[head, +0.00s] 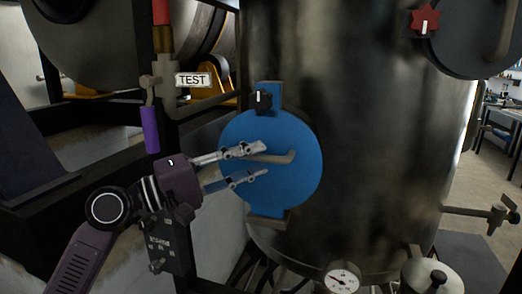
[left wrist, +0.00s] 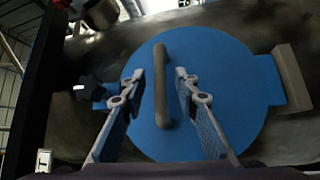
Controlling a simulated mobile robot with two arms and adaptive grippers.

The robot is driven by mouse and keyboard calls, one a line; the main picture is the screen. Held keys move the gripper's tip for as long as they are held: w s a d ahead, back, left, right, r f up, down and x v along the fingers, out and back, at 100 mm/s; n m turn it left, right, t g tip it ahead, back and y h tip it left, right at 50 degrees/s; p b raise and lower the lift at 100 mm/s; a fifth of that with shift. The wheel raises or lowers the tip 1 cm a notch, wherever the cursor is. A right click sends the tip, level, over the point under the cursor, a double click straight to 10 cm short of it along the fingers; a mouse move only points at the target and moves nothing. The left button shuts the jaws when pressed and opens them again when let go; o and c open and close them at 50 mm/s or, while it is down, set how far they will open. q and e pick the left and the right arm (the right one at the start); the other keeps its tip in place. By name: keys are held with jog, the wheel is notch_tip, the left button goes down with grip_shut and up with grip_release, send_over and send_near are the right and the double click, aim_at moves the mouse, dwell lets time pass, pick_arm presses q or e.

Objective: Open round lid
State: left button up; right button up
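The round blue lid (head: 305,180) is closed against the upright metal tank, and it also shows in the left wrist view (left wrist: 215,60). A grey bar handle (head: 280,158) stands out from its middle; in the left wrist view the handle (left wrist: 161,85) lies between my fingers. A dark latch knob (head: 264,98) sits at the lid's top tab, and a grey bracket (head: 267,219) at its bottom. My left gripper (head: 264,161) is open in front of the lid, its fingers either side of the handle with gaps. My right gripper is not in view.
The metal tank (head: 385,130) fills the middle. A valve with a purple lever (head: 151,130) and a TEST tag (head: 193,79) is left of the lid. A gauge (head: 343,279) and a small lidded pot (head: 432,277) are below right. A red knob (head: 424,20) is at upper right.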

pick_arm(q)
jog(key=shift+x, duration=1.15)
grip_shut()
